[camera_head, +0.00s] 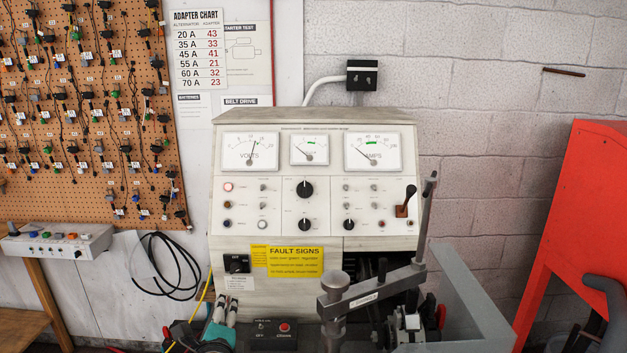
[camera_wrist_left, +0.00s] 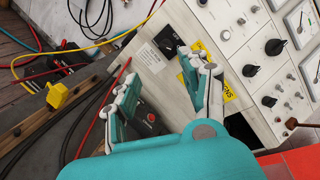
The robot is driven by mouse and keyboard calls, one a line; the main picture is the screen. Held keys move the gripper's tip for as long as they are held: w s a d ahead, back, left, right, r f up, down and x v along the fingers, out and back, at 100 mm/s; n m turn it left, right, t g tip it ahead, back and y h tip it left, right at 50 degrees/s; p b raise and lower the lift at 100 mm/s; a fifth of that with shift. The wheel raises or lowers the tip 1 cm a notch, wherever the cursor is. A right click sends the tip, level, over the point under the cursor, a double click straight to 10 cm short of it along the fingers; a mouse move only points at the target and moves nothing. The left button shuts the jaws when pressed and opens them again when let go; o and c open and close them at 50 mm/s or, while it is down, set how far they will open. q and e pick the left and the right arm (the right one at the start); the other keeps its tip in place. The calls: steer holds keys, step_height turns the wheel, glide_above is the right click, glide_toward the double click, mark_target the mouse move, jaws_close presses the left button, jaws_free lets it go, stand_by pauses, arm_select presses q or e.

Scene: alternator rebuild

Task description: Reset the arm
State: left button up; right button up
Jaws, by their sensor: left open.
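My left gripper (camera_head: 225,308) shows at the bottom of the head view, with teal and pale fingers in front of the lower left of the test bench. In the left wrist view my left gripper (camera_wrist_left: 160,78) is open, its two fingers apart with nothing between them. Beyond the fingers are the bench panel's yellow fault signs label (camera_wrist_left: 229,92) and a red button (camera_wrist_left: 152,117). The grey clamp arm (camera_head: 375,287) of the bench fixture slants up to an upright rod at the right. My right gripper is not seen.
The bench panel (camera_head: 232,191) has dials, knobs and a lever. A pegboard (camera_head: 80,180) of adapters hangs at left above a control box (camera_head: 90,240). A red cabinet (camera_head: 570,230) stands at right. Loose cables (camera_wrist_left: 70,50) and a yellow connector (camera_wrist_left: 60,95) lie near the left gripper.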

arm_select(q)
steer(key=s+a+f+n+g, duration=0.2)
steer(key=s+f+n+g, duration=0.2)
steer(key=s+f+n, duration=0.4)
steer(key=s+f+n+g+h, duration=0.2)
steer(key=s+f+n+g, duration=0.3)
steer(key=s, duration=0.9)
steer(key=s+f+n+g+h, duration=0.1)
steer(key=s+f+n+g, duration=0.35)
steer(key=s, duration=0.95)
step_height(320, 180, down, 32)
steer(key=s+n+b, duration=0.2)
steer(key=s, duration=0.1)
steer(key=s+a+f+g+b, duration=0.1)
steer(key=s+a+f, duration=0.1)
steer(key=s+f, duration=1.2)
steer(key=shift+s+f, duration=0.2)
steer(key=shift+s, duration=0.25)
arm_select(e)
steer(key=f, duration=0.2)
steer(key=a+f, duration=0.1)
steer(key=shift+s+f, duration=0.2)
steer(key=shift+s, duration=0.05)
arm_select(q)
steer(key=shift+a+m, duration=0.1)
steer(key=shift+m, duration=0.15)
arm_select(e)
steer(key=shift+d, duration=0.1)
